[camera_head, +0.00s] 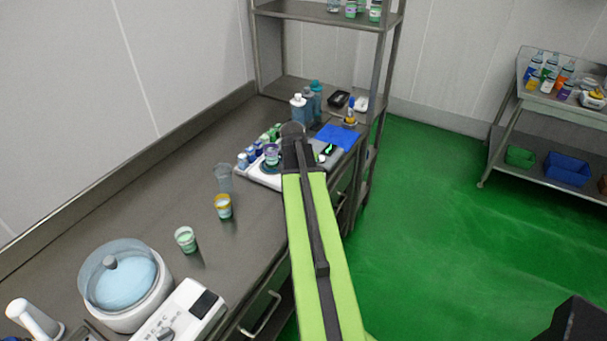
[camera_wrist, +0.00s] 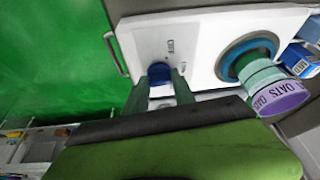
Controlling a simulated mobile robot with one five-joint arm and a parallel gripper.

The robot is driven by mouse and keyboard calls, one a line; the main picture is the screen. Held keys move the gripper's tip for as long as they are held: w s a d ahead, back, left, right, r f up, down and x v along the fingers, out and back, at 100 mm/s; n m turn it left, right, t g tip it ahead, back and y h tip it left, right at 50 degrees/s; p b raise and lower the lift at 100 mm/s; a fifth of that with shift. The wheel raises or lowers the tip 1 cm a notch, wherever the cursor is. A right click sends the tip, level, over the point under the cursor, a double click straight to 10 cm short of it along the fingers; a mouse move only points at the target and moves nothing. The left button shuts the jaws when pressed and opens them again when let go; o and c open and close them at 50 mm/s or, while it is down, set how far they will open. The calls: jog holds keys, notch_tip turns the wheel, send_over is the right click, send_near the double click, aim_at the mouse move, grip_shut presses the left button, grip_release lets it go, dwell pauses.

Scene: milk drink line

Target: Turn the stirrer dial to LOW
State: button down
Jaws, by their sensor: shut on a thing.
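The stirrer is a white box (camera_wrist: 205,28) in the wrist view, with a round dark-blue and teal plate on top. Its blue dial (camera_wrist: 159,72) sits on the panel between the two fingertips of my gripper (camera_wrist: 160,80). My gripper is shut on the dial. A cup with a purple OATS band (camera_wrist: 280,97) is at the plate. In the head view the stirrer's white edge (camera_head: 263,181) shows on the counter, and my arm hides the dial.
Small bottles and a blue mat (camera_head: 337,136) are near the stirrer. A clear cup (camera_head: 223,177), a yellow-rimmed cup (camera_head: 223,207) and a green-white cup (camera_head: 186,239) stand nearer on the counter. A metal shelf (camera_head: 322,12) rises behind. Green floor is open at right.

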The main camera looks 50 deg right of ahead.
jog(key=shift+d+m, duration=0.15)
jog(key=shift+m, duration=0.45)
jog(key=shift+g, duration=0.3)
jog(key=c, duration=1)
grip_release()
jog(key=shift+s+d, duration=0.1)
jog(key=shift+c, duration=0.2)
jog(key=shift+r, duration=0.1)
jog(key=p+v, duration=1.6)
jog(key=v, duration=0.1)
jog(key=shift+a, duration=0.35)
